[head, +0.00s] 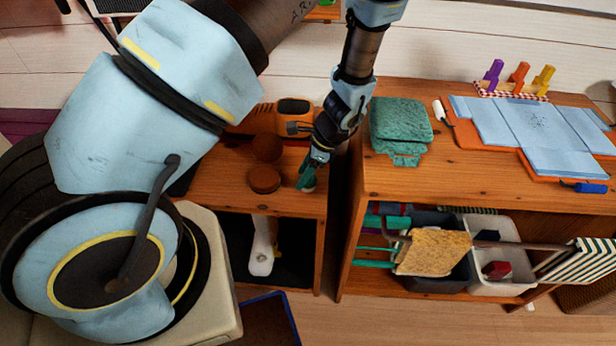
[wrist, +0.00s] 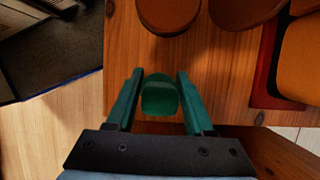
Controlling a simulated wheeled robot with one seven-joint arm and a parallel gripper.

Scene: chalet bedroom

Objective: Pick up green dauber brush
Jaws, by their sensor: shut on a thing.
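The green dauber brush (wrist: 160,98) is between the two teal fingers of my gripper (wrist: 160,78) in the wrist view. My gripper is shut on it, over the front edge of the wooden cabinet top. In the head view my gripper (head: 307,174) points down at the front right of the left cabinet, with a pale tip (head: 309,188) just below the fingers. The brush and the teal fingers are hard to tell apart there. I cannot tell whether the brush still touches the wood.
Two brown round things (head: 264,179) stand just left of my gripper, close by. An orange and black device (head: 294,112) is behind. A gap separates this cabinet from the right one (head: 400,185), which holds a green folded cloth (head: 400,120) and blue sheets (head: 535,125).

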